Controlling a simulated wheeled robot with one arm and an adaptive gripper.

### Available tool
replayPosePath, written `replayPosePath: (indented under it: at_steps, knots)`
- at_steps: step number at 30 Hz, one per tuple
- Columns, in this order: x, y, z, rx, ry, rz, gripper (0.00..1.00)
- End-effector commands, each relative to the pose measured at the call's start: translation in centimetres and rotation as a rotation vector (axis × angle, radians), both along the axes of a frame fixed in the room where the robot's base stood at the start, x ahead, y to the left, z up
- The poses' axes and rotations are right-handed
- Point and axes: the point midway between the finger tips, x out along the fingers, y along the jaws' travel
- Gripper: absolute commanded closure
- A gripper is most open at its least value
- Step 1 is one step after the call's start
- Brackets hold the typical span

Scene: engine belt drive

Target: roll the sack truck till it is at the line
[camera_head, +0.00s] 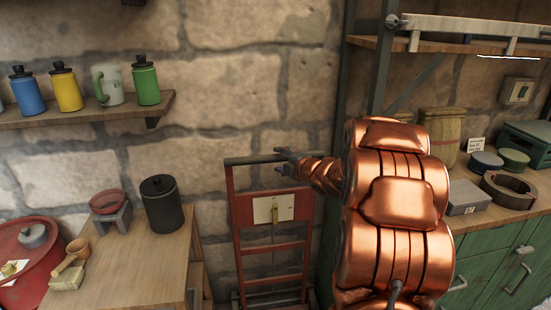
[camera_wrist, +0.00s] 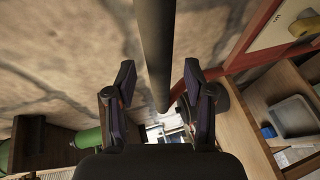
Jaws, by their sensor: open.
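The sack truck (camera_head: 239,233) stands upright against the stone wall, with a red frame, a pale plate and a dark bar handle across its top. My gripper (camera_head: 279,161) is at the right part of that handle in the head view, its fingers spread. In the wrist view the dark handle bar (camera_wrist: 154,45) runs between the two open fingers of my gripper (camera_wrist: 159,76). The fingers show gaps on both sides of the bar; I cannot tell how deep it sits. The truck's foot is partly cut off below, and the line is not in view.
A wooden table (camera_head: 135,265) with a black canister (camera_head: 161,204) stands close on the truck's left. A green workbench (camera_head: 490,265) is on the right, behind my arm. A shelf (camera_head: 80,113) with bottles hangs upper left. Little floor shows.

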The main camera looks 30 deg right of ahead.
Motion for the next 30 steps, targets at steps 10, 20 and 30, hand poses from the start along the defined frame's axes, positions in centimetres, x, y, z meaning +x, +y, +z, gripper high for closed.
replayPosePath:
  at_steps: [10,20,30]
  knots:
    - [2.6,0.0,-0.5,-0.001,-0.001,-0.001,0.47]
    - [2.8,0.0,-0.6,-0.001,0.0,-0.001,0.47]
    - [2.8,0.0,-0.6,0.0,-0.001,-0.002,0.81]
